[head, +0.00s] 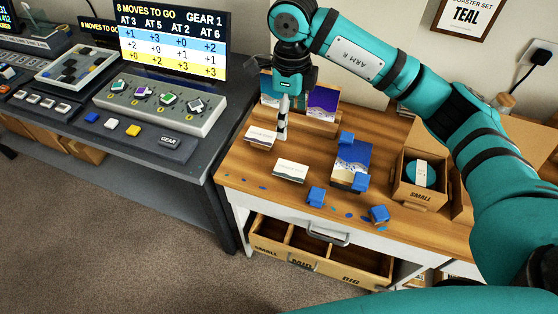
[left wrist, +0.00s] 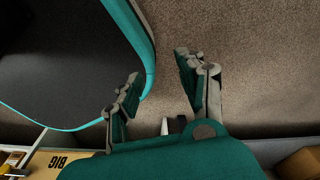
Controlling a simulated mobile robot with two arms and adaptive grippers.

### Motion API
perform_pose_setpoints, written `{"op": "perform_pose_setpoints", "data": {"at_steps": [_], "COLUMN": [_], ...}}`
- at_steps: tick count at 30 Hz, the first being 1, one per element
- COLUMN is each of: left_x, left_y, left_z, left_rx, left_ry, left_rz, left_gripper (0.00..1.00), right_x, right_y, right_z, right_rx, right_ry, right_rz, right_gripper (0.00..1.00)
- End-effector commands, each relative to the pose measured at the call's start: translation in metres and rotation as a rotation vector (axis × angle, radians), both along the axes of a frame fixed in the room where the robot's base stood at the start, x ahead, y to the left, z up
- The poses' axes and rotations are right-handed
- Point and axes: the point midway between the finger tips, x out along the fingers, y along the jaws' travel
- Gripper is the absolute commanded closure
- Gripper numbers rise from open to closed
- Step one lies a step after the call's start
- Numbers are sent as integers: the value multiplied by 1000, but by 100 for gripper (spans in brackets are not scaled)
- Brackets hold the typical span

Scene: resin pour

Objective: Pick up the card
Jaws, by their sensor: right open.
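Two small white cards with dark wavy lower edges are on the wooden tabletop in the head view: one at the back left (head: 260,137) and one nearer the front (head: 290,171). My right gripper (head: 282,128) points down just right of the back-left card. Its fingers are seen nearly edge-on, open, with nothing visibly held. I cannot tell whether they touch the card. In the left wrist view my left gripper (left wrist: 157,78) is open and empty above the carpet; it does not show in the head view.
Coloured picture cards (head: 322,103) stand in a wooden rack behind the gripper. A box marked SMALL (head: 411,191) stands to the right. An open divided drawer (head: 318,262) juts out below. A console desk (head: 200,150) adjoins on the left.

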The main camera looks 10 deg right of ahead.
Motion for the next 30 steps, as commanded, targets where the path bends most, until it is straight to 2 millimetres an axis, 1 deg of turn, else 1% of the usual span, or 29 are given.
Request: {"op": "perform_pose_setpoints", "data": {"at_steps": [1, 2, 5, 7, 11, 12, 16, 19, 23, 26, 30], "left_x": [-6, -8, -14, -16, -17, -17, -13, -7, -3, -3, -4], "left_y": [-1, -2, -7, -11, -15, -14, -12, -10, -7, -7, -7], "left_z": [1, 2, 8, 12, 19, 21, 27, 29, 31, 38, 51], "left_rx": [-1, -1, -7, -12, -17, -16, -14, -11, -9, -8, -8], "left_ry": [9, 14, 22, 25, 26, 26, 19, 11, 4, 4, 5], "left_rz": [0, 1, 2, 2, -1, -1, -1, -2, -1, 0, 1], "left_gripper": [60, 60, 60, 60, 60, 60, 60, 60, 60, 60, 60], "right_x": [-1, -1, -2, -2, -2, -2, -2, -2, -2, -4, -8], "right_y": [0, 1, 0, 0, 0, 0, 0, 0, 0, -2, -5], "right_z": [-4, -7, -24, -40, -68, -77, -101, -113, -121, -129, -149], "right_rx": [-2, -1, -2, -2, -1, -1, 0, 1, 0, 0, -1], "right_ry": [5, 6, 7, 8, 8, 7, 5, 3, 1, 5, 6], "right_rz": [-10, -13, -12, -12, -11, -11, -10, -10, -10, -10, -11], "right_gripper": [20, 20, 20, 20, 20, 20, 20, 20, 20, 20, 20]}}
